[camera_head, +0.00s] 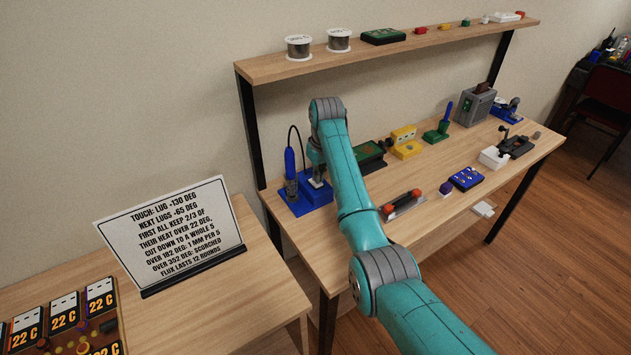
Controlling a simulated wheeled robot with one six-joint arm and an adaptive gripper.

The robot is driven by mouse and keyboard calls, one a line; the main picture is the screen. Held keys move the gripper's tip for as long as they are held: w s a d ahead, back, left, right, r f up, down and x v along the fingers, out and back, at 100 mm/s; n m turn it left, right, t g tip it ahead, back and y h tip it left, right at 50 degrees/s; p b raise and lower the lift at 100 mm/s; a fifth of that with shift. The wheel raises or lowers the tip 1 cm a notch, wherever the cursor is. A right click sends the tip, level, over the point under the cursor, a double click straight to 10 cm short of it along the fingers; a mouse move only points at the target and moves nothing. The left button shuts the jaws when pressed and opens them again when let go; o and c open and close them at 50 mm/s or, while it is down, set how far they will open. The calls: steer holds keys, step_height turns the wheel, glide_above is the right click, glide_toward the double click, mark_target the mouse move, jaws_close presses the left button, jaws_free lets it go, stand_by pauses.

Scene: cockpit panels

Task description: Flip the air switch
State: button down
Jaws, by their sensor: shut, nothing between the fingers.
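My gripper (317,179) is at the left end of the workbench, pointing down over a blue base (297,204). It is small in the picture and looks shut, with nothing seen in it. Its tip is close above a pale block on that base; I cannot tell if they touch. A blue-handled tool (290,163) stands upright in a holder just left of the gripper. I cannot pick out for certain which part is the air switch; my arm hides part of the bench.
The workbench (440,160) holds a dark green box (369,156), a yellow block (404,144), a grey box (474,106) and a blue panel (466,178). A shelf (395,46) runs above. A sign (170,235) stands on the nearer left table.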

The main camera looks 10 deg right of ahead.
mark_target(319, 184)
steer(key=shift+f, duration=0.7)
stand_by(0.3)
steer(key=shift+r, duration=3.55)
steer(key=shift+s, duration=0.1)
